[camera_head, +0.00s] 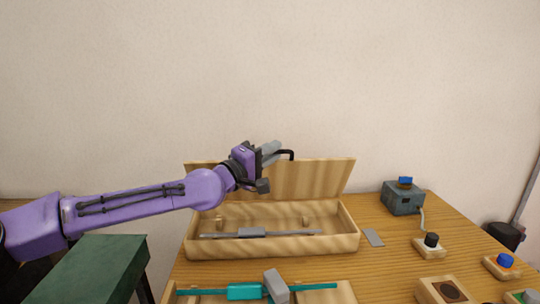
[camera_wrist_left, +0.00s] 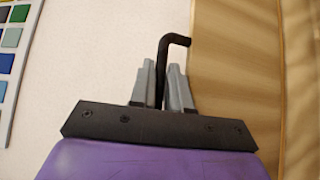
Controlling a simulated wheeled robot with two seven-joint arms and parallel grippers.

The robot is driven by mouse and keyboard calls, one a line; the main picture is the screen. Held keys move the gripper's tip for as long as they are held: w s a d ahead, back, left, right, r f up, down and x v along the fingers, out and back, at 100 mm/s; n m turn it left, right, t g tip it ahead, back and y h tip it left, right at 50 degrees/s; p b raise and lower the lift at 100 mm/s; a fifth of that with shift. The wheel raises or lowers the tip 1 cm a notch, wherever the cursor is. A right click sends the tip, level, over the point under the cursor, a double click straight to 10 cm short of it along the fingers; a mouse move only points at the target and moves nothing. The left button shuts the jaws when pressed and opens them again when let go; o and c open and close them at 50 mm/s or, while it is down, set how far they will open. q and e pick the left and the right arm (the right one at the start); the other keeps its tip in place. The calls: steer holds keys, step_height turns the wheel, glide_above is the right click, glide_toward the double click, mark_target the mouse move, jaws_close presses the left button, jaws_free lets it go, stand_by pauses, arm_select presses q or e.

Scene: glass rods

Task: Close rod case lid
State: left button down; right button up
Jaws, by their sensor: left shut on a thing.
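The wooden rod case (camera_head: 285,246) stands open on the table, with a grey rod (camera_head: 255,233) lying inside. Its lid (camera_head: 310,180) is raised at the back, and its wooden face fills the right of the left wrist view (camera_wrist_left: 235,70). A black bent handle (camera_head: 291,154) is at the lid's top edge. My left gripper (camera_head: 271,152) is shut on this handle. In the left wrist view the handle (camera_wrist_left: 176,40) rises between the grey fingers (camera_wrist_left: 160,85) and bends toward the lid. My right gripper is not in view.
A wooden tray (camera_head: 345,292) with a teal rod (camera_head: 310,287) and a grey block (camera_head: 276,286) is in front of the case. Right are a grey plate (camera_head: 373,237), a blue-grey box (camera_head: 402,200) and small knob blocks (camera_head: 429,246). A green-topped stand (camera_head: 95,265) is at left.

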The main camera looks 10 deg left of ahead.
arm_select(q)
steer(key=c, duration=1.5)
jaws_free()
steer(key=shift+d, duration=0.15)
steer(key=shift+o, duration=0.2)
steer(key=b+v, duration=0.1)
steer(key=v, duration=0.9)
steer(key=shift+s, duration=0.2)
